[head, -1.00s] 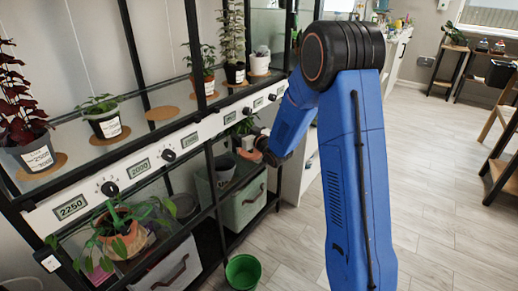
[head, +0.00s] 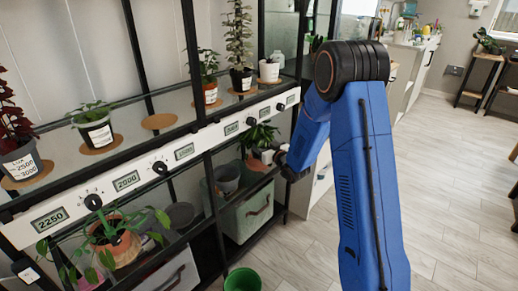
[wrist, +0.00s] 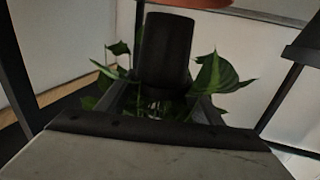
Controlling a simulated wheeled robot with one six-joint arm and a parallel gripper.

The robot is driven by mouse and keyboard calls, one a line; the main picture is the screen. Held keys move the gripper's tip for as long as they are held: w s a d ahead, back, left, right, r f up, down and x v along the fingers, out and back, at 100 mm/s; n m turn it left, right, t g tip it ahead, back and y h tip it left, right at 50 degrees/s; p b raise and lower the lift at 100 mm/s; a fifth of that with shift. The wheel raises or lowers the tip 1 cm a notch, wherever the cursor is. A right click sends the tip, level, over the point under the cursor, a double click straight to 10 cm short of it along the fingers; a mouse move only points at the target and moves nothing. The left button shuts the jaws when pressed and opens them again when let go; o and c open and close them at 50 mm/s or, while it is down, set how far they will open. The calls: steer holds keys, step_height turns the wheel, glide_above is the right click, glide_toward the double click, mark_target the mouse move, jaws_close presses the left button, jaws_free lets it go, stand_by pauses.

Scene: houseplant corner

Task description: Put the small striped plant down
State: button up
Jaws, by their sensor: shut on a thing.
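The small striped plant (head: 259,136) is a bushy green plant in a small pot, by the right end of the lower shelf in the head view. My gripper (head: 283,160) is at its right side, shut on it. In the wrist view its streaked leaves (wrist: 222,75) spread on both sides of a dark upright shape between my fingers (wrist: 165,103). My fingers hide part of the pot. I cannot tell whether its base touches a surface.
A grey pot (head: 227,178) stands left of the plant, above a grey-green crate (head: 246,214). Black rack posts and the upper shelf (head: 188,121) with potted plants stand close by. A terracotta-pot plant (head: 118,248) is at lower left. A green bucket (head: 242,279) is on the floor; the floor at right is clear.

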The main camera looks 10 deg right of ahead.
steer(key=shift+f, duration=1.75)
steer(key=shift+f, duration=0.35)
steer(key=o, duration=1.2)
